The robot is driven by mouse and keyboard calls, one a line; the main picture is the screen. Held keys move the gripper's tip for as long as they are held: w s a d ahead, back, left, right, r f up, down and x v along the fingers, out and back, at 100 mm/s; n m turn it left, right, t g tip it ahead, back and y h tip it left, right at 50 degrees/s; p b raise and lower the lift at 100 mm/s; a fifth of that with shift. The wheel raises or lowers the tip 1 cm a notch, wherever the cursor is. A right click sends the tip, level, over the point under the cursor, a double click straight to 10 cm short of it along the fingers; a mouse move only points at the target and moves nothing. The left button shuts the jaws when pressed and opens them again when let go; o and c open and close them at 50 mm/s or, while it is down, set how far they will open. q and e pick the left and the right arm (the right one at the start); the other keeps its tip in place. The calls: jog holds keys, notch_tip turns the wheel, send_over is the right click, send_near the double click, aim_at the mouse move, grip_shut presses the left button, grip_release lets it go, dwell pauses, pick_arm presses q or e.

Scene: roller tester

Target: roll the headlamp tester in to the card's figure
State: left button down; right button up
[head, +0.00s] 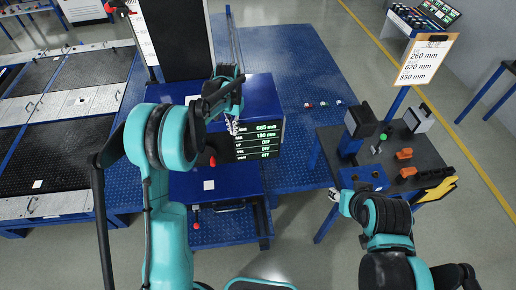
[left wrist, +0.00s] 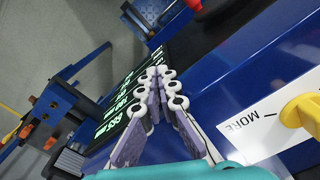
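The tester is a blue cabinet (head: 262,95) with a tall dark panel (head: 181,40) behind. Its black display (head: 258,141) has green lines; the top one reads roughly 660 mm, its last digit unclear, the second about 180 mm, the others OFF. The set card (head: 425,62) reads 260 mm, 620 mm and 850 mm. My left gripper (head: 233,126) is beside the display's left edge, above the cabinet. In the left wrist view its fingers (left wrist: 161,74) converge with tips together and nothing visible between them. My right gripper (head: 338,197) is by the side bench's left edge; its fingers are unclear.
A yellow knob (left wrist: 303,112) sits beside a white MORE label (left wrist: 262,122) in the left wrist view. A red knob (head: 212,161) is left of the display. The side bench (head: 398,140) holds orange parts (head: 404,154). Floor lies open between tester and bench.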

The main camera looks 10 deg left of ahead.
pick_arm(q)
jog(key=shift+w+a, duration=0.3)
jog(key=shift+w, duration=0.7)
jog(key=shift+w+a, duration=0.3)
jog(key=shift+w, duration=0.7)
jog(key=shift+w+a, duration=0.3)
jog(key=shift+w, duration=0.7)
jog(key=shift+w+a, duration=0.1)
jog(key=shift+w, duration=0.55)
jog(key=shift+w+a, duration=0.15)
jog(key=shift+w, duration=0.3)
jog(key=shift+s, duration=0.1)
jog(key=shift+s+f+b, duration=0.15)
jog(key=shift+s+b, duration=0.2)
jog(key=shift+s, duration=0.05)
jog(key=shift+s+d+b, duration=0.15)
jog(key=shift+s+d, duration=0.05)
jog(key=shift+s, duration=0.25)
jog(key=shift+s+d+b, duration=0.15)
jog(key=shift+s+d, duration=0.05)
jog(key=shift+s, duration=0.25)
